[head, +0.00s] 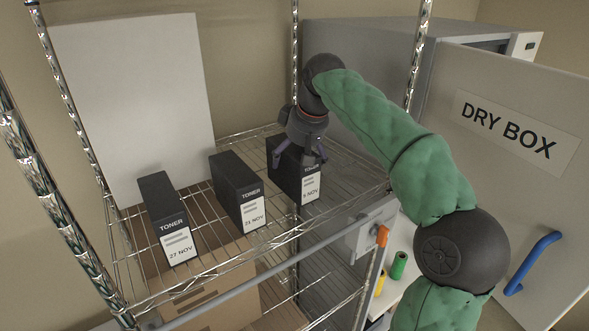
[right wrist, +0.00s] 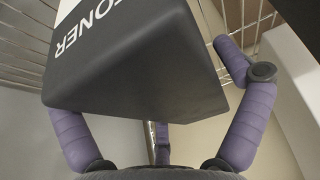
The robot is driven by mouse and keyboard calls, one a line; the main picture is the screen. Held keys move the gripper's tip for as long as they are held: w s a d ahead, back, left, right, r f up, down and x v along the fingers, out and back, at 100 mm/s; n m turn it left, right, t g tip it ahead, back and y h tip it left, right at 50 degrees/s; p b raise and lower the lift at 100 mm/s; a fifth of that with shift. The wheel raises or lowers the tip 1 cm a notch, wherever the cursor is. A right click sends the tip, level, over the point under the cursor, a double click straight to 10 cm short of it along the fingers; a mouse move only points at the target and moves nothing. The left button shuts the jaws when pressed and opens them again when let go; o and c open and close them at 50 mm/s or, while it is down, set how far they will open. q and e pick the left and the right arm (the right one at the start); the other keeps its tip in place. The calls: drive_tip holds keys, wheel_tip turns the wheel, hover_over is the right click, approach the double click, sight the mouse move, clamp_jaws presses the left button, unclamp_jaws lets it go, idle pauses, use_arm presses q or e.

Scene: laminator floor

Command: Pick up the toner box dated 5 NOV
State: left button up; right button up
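Three black toner boxes stand in a row on the wire shelf (head: 205,213). The right-hand box (head: 287,180) has a white label that reads as a single digit and NOV; the digit is too small to tell surely as 5 or 9. The middle box (head: 235,190) seems to read 21 NOV, and the left box (head: 160,207) reads 27 NOV. My right gripper (head: 301,157) is over the right-hand box, fingers pointing down. In the right wrist view its purple fingers are spread around the black box (right wrist: 140,75), with a gap at the right finger. My left gripper is out of view.
A white panel (head: 135,105) stands at the back left. Chrome posts (head: 60,215) frame the shelf. A grey dry box (head: 375,55) is behind, its door (head: 545,90) with a blue handle (head: 533,262) at right. A cardboard box (head: 225,300) sits below.

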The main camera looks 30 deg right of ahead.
drive_tip(key=c, duration=1.3)
drive_tip(key=shift+r, duration=0.15)
